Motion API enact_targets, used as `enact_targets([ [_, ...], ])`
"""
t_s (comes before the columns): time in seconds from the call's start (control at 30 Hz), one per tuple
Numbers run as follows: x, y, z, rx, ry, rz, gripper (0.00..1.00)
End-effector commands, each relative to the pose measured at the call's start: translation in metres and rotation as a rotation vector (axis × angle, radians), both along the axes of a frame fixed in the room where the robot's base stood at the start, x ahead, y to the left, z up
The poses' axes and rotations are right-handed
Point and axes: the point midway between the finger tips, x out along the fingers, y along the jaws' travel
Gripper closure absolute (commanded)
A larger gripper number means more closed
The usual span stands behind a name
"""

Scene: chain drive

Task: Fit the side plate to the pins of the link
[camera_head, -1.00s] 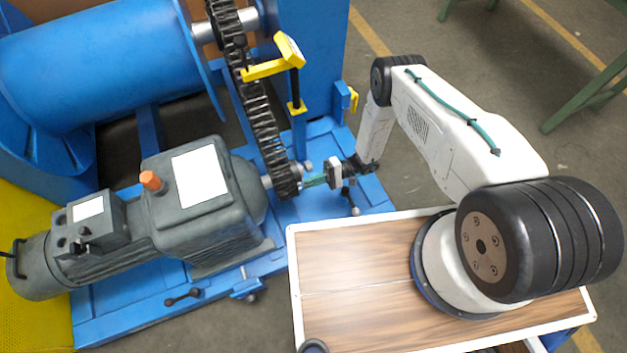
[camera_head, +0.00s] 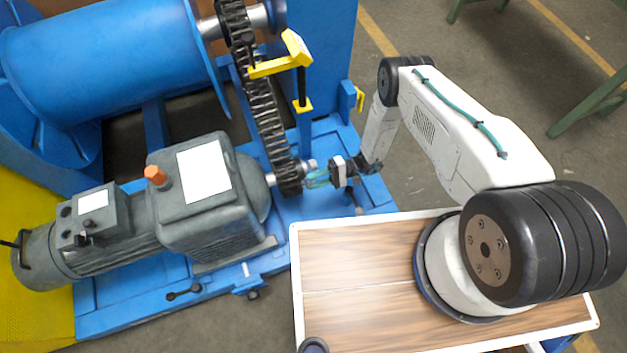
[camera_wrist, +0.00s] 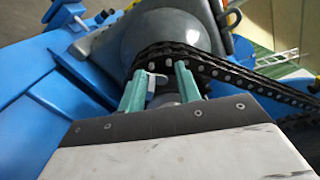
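My gripper (camera_head: 311,178) is at the lower end of the black chain (camera_head: 266,115), by the sprocket on the motor shaft. In the wrist view its two green fingers (camera_wrist: 158,80) stand apart, with a visible gap to the right one, so it looks open. A small pale grey piece (camera_wrist: 157,82) shows between the fingers, nearer the left one; it may be the side plate, but I cannot tell surely. The chain also shows in the wrist view (camera_wrist: 235,74), passing just beyond the fingertips. The link's pins are too small to make out.
The grey motor (camera_head: 205,195) stands left of the chain on a blue frame (camera_head: 130,318). A yellow clamp-like part (camera_head: 282,62) juts out beside the chain. A blue drum (camera_head: 105,60) is at the upper left. A wood-topped table (camera_head: 350,290) lies in front.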

Motion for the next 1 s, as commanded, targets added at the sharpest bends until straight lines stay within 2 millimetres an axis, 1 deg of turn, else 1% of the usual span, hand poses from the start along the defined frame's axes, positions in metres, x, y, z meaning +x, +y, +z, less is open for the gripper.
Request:
enact_targets([
  [0.03, 0.004, -0.009, 0.0, 0.0, -0.001, -0.005, 0.67],
  [0.2, 0.011, -0.038, 0.0, 0.0, 0.0, -0.005, 0.67],
  [0.3, 0.015, -0.051, 0.0, 0.001, -0.001, -0.004, 0.67],
  [0.4, 0.017, -0.059, 0.0, 0.001, 0.0, -0.003, 0.67],
  [0.53, 0.018, -0.063, 0.0, 0.0, 0.001, -0.001, 0.67],
  [1.0, 0.018, -0.063, 0.0, 0.0, 0.001, -0.001, 0.67],
])
